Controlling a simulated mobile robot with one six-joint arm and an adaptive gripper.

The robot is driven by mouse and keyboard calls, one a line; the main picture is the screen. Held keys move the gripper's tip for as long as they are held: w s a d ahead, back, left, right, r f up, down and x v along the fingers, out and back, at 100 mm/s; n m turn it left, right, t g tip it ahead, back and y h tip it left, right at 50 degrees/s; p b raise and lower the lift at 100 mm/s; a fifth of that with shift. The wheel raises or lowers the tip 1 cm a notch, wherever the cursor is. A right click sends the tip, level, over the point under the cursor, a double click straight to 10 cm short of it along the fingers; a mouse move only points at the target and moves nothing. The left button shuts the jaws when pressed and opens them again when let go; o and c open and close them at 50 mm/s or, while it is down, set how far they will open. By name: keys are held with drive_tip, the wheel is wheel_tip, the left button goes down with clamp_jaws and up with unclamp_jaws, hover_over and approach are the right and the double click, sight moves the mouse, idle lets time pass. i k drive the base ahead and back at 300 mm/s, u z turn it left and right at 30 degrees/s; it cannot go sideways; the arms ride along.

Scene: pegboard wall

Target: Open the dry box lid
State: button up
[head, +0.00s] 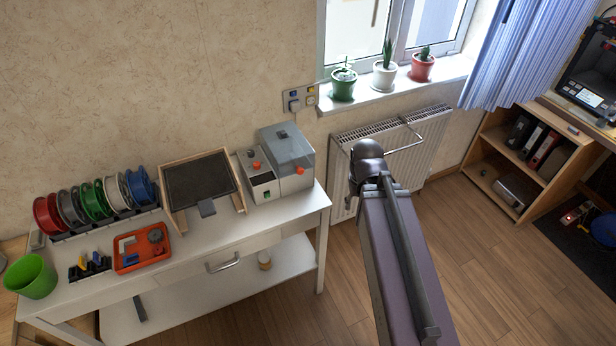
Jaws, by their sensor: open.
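The dry box (292,184) is a light grey box at the right end of the white workbench, in the head view. Its smoky, see-through lid (284,143) appears shut. An orange spot (299,170) shows at the front of the box. A narrow panel unit (264,188) with an orange knob and a small display is at its left. My arm rises from the bottom of the view to a dark joint, to the right of the bench and apart from the box. My gripper cannot be made out in this view.
On the white bench (240,232) are a dark-screened wooden tray (201,180), several filament spools (97,203), an orange tray (128,262) and a green cup (38,277). A radiator (420,150) and potted plants (384,78) are behind my arm.

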sight(299, 171)
drive_tip(key=k, duration=1.4)
drive_tip(key=u, duration=0.65)
drive_tip(key=i, duration=1)
